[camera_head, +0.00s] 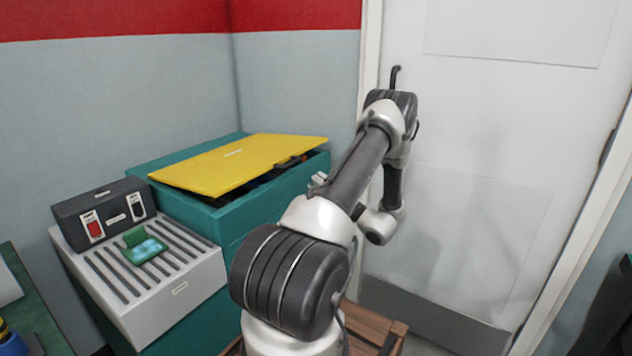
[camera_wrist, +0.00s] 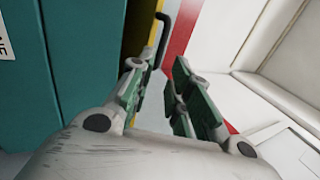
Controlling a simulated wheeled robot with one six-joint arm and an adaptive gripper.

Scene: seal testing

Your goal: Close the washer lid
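The washer is a teal box (camera_head: 270,205) with a yellow lid (camera_head: 235,162). The lid is partly open: it lies at a slant over the box, with a dark gap under its front right edge. A dark handle (camera_head: 291,162) sits at that edge. In the wrist view the teal side (camera_wrist: 85,50) fills the left, with a thin strip of the yellow lid (camera_wrist: 152,35) and the black handle (camera_wrist: 162,38) beyond the fingers. My gripper (camera_wrist: 158,75) is open and empty, its green-padded fingers apart, near the handle. In the head view my arm mostly hides it.
A grey slatted unit (camera_head: 190,285) stands left of the washer, bearing a black switch box (camera_head: 80,222) and a small green item (camera_head: 145,250). A white door (camera_head: 470,140) is behind my arm. A wooden slatted surface (camera_head: 385,320) is low beside my base.

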